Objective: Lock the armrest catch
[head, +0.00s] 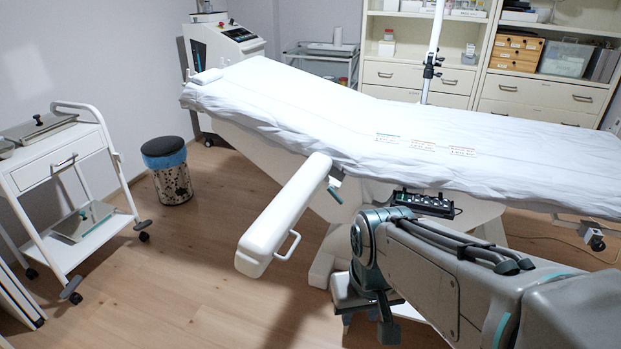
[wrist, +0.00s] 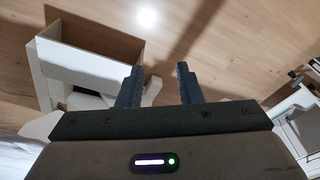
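The white armrest (head: 283,216) sticks out from the couch's near side, slanting toward the lower left, with a white loop handle (head: 290,246) on its side. The armrest is not clearly identifiable in the wrist view.
The couch (head: 400,125) with a white sheet spans the back. A black control box (head: 424,204) hangs at its near edge. Floor (head: 175,285) left of the armrest is free.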

